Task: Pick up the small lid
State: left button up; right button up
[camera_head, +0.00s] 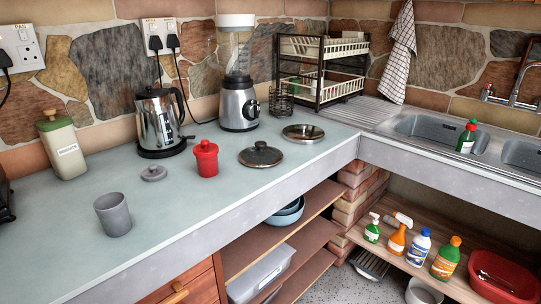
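A small grey lid (154,173) with a knob on top lies on the pale countertop (222,205), left of the red canister (206,159) and in front of the kettle. A grey open-topped canister (113,214) stands nearer the front, below and left of this lid. A larger dark round lid (261,155) with a knob lies right of the red canister. Neither of my grippers is in view.
A kettle (158,122), a blender (239,100) and a tall cream canister with a green lid (62,145) stand along the wall. A dish rack (322,70) and sink (436,132) are beyond.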

aim_at(261, 154)
jog(key=z, duration=1.6)
jog(key=i, duration=0.75)
jog(key=u, duration=2.45)
